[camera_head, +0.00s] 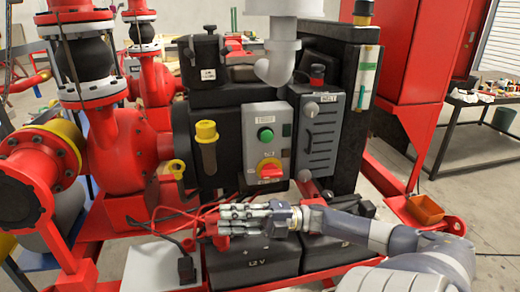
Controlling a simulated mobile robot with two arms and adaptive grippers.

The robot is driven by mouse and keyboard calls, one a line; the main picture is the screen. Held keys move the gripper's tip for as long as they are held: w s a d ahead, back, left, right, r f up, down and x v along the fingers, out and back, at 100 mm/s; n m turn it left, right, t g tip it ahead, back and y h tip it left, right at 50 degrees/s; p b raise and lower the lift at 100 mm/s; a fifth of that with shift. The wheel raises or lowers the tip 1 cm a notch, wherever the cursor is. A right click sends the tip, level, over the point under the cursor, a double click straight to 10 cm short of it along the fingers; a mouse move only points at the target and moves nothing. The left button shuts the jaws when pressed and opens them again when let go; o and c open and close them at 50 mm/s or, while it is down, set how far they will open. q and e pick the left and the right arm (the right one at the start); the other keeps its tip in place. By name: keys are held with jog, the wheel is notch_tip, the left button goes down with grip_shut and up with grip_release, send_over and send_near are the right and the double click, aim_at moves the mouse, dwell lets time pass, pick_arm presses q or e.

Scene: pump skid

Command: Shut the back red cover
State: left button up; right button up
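My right gripper (228,219) reaches in from the right, pointing left, low over the black 12 V battery (252,266). A small red piece (222,231) shows at its fingertips; it may be a red terminal cover, but the fingers partly hide it. I cannot tell whether they touch it or how far apart they are. I cannot tell which piece is the back cover, or whether either is open. My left gripper is out of view.
Red cables (190,214) run left of the gripper. A control box (266,140) with a green button and a red-yellow switch stands above it. Red pump pipes (118,150) fill the left. A red frame (405,205) lies right, with an orange tray (425,209).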

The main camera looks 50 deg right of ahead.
jog(key=p+v, duration=0.1)
jog(key=v, duration=0.6)
jog(key=shift+s, duration=0.35)
jog(key=shift+a+r, duration=0.1)
jog(key=shift+p, duration=0.35)
dwell(0.4)
